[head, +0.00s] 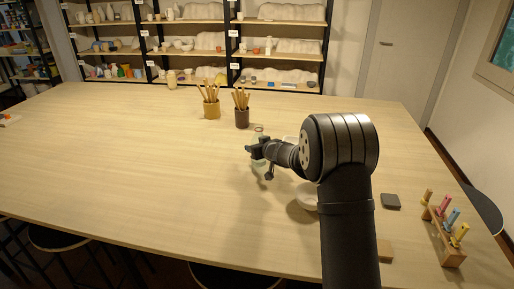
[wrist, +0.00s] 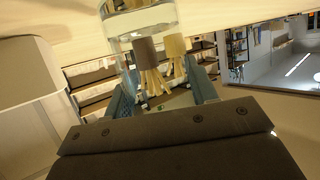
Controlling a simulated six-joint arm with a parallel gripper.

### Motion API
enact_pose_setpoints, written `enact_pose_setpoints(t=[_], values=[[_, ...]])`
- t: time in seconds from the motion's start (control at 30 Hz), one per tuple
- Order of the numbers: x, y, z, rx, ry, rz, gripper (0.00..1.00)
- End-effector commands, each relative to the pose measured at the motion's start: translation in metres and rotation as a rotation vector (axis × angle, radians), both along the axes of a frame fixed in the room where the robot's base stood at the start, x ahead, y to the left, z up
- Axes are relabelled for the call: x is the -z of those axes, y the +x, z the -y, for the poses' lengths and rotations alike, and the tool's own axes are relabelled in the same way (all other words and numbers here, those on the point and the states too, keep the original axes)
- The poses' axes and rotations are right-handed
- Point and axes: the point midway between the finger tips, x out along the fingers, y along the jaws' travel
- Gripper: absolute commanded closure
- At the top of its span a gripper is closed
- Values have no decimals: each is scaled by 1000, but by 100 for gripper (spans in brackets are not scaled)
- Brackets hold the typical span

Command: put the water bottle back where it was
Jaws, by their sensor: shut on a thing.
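The water bottle (head: 259,131) is clear. In the head view its top shows just above my gripper (head: 259,157), and the rest is largely hidden by the gripper. In the wrist view the clear bottle (wrist: 140,22) stands at the top edge, in line with the gap between the bluish fingers of my gripper (wrist: 163,92). My gripper is shut on the bottle, over the middle of the table. I cannot tell whether the bottle's base touches the table.
Two cups of wooden tools, one tan (head: 211,110) and one dark (head: 242,118), stand behind the gripper on the table (head: 120,150). At right are a dark grey block (head: 390,201) and a rack of coloured tools (head: 445,240). A pale round thing (head: 306,197) is partly behind my arm. The left is mostly clear.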

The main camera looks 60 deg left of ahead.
Motion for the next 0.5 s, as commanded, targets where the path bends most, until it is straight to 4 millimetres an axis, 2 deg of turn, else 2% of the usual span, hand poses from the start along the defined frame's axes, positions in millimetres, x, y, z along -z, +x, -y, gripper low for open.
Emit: enact_pose_setpoints(t=[0.4,0.43,0.5], values=[[5,0,0,0,0,0,76],[6,0,0,0,0,0,46],[6,0,0,0,0,0,32]])
